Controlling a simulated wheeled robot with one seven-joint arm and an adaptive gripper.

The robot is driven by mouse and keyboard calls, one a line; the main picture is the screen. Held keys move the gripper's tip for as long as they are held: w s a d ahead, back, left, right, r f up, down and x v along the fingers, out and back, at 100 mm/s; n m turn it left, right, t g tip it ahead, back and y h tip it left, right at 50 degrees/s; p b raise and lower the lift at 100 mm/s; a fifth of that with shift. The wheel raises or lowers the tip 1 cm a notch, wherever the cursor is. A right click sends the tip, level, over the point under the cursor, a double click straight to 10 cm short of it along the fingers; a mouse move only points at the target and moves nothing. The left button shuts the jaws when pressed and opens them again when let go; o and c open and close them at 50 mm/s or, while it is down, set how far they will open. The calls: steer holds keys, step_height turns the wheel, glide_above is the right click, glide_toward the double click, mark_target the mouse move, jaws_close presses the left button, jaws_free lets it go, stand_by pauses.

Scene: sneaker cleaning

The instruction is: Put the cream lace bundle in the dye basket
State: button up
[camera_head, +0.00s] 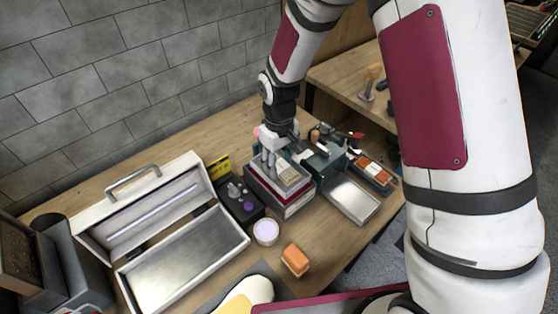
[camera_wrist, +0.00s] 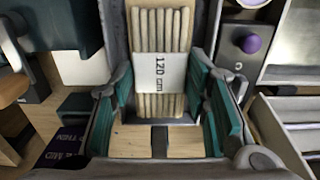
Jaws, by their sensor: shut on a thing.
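The cream lace bundle (camera_wrist: 158,105) is a row of pale cords with a white "120 cm" band. It sits between the green-padded fingers of my gripper (camera_wrist: 162,105) in the wrist view, and I take the gripper as shut on it. In the head view my gripper (camera_head: 278,157) is over a stack of grey, red and green layers (camera_head: 284,197) in the middle of the bench; the bundle is hard to pick out there. I cannot tell for sure which thing is the dye basket.
An open white toolbox (camera_head: 180,265) stands at the left. A dark unit with a purple knob (camera_head: 249,206) lies beside the stack. A lilac-topped jar (camera_head: 265,232) and an orange block (camera_head: 295,260) are in front. A metal tray (camera_head: 351,198) lies at the right.

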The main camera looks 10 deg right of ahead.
steer(key=shift+f, duration=0.3)
steer(key=o, duration=1.2)
steer(key=shift+r, duration=0.1)
